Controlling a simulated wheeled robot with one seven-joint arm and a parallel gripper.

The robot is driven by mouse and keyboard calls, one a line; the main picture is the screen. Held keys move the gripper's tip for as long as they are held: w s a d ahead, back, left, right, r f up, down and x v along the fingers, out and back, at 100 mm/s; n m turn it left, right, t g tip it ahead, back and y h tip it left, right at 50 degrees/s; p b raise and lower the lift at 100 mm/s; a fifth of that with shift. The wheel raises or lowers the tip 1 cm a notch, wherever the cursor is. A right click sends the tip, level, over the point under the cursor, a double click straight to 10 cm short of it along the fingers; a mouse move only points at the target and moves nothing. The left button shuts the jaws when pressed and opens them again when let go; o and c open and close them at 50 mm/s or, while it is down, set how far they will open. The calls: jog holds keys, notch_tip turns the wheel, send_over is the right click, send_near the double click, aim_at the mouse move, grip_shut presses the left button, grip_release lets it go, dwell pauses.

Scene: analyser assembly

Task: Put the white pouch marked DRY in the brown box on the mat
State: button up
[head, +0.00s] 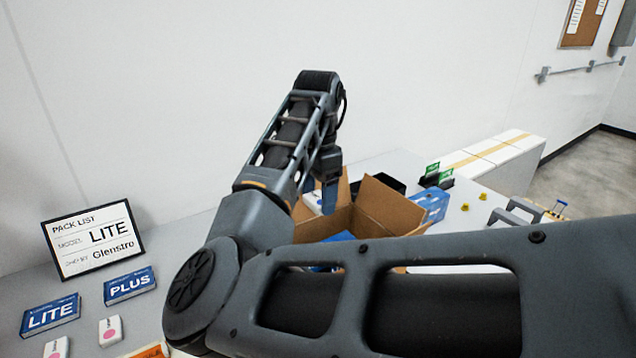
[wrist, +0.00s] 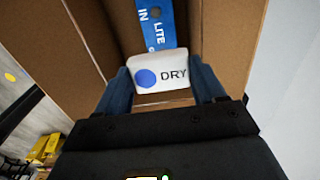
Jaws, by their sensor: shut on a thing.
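The white pouch marked DRY (wrist: 160,73), with a blue dot, is between the fingers of my gripper (wrist: 163,88) in the wrist view. My gripper is shut on it. The pouch is inside or just over the open brown box (wrist: 228,38), between its cardboard walls; I cannot tell how far it is above the bottom. In the head view the brown box (head: 385,208) stands open with its flaps up, partly hidden by my arm. A small part of the white pouch (head: 314,201) shows by my fingers there.
A blue LITE item (wrist: 155,22) lies in the box beyond the pouch. On the table are a PACK LIST sign (head: 93,239), a blue LITE box (head: 50,315), a blue PLUS box (head: 130,285) and white pouches with pink dots (head: 110,330). A blue box (head: 432,204) stands right of the brown box.

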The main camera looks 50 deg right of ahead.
jog(key=shift+f+b, duration=2.15)
jog(key=shift+f, duration=4.35)
jog(key=shift+f, duration=0.25)
jog(key=o, duration=1.1)
jog(key=shift+r+p, duration=2.3)
jog(key=shift+r, duration=3.7)
